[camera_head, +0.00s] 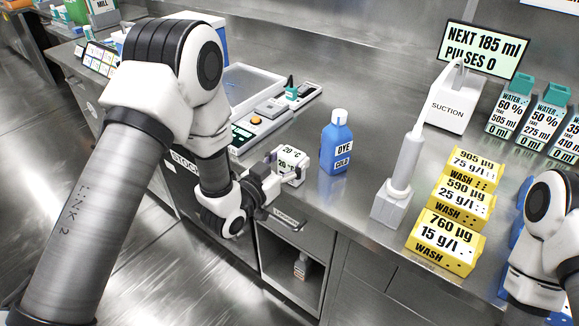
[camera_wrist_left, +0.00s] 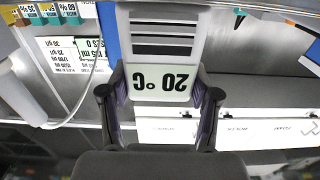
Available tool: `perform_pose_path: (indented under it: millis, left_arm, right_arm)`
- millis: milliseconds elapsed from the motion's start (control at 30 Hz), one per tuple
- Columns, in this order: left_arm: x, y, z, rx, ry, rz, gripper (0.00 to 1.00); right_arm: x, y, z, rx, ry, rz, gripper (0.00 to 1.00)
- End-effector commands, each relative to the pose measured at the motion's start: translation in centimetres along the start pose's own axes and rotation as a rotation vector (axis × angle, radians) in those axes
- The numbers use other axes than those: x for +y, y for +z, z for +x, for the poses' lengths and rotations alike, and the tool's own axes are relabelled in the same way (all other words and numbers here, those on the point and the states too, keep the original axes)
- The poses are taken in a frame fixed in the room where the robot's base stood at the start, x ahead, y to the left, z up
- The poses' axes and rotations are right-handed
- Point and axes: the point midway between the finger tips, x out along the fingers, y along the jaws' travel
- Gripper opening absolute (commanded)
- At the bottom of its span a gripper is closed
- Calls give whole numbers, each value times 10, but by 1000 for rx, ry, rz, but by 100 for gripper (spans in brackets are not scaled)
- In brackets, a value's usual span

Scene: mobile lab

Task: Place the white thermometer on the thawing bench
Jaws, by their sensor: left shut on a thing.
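The white thermometer (camera_head: 291,164) is a small white block marked 20 °C, at the front edge of the steel counter. My left gripper (camera_head: 271,179) is shut on it from the front left. In the left wrist view the thermometer (camera_wrist_left: 160,82), its display upside down, sits between the two dark fingers of the left gripper (camera_wrist_left: 160,97). I cannot tell whether its base touches the counter. Nothing in view is clearly labelled as the thawing bench. My right arm shows at the right edge, but its gripper is out of view.
A blue DYE COLD bottle (camera_head: 337,142) stands just right of the thermometer. Beyond are a white probe on a stand (camera_head: 391,203), yellow WASH boxes (camera_head: 447,236) and a SUCTION unit (camera_head: 452,105). A device with an orange knob (camera_head: 258,121) lies behind. An open cubby (camera_head: 291,259) is below.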

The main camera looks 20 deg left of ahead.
Motion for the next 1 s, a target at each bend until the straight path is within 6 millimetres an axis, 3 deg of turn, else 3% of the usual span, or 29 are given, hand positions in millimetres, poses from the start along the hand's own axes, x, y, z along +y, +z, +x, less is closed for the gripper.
perform_pose_path:
  millis: [333, 367, 400, 800, 1000]
  left_arm:
    - [0, 5, 0, 1, 0, 1, 25]
    - [0, 3, 0, 1, 0, 1, 72]
    - [0, 3, 0, 1, 0, 1, 86]
    - [0, -4, 0, 2, 0, 1, 87]
    - [-1, 2, -38, -1, -4, -4, 87]
  right_arm:
    - [0, -1, 4, 2, 0, 0, 58]
    - [0, -1, 2, 1, 0, 0, 58]
    - [0, -1, 2, 1, 0, 0, 58]
    - [0, -1, -4, 2, 0, 0, 58]
    - [0, -1, 5, 2, 0, 0, 58]
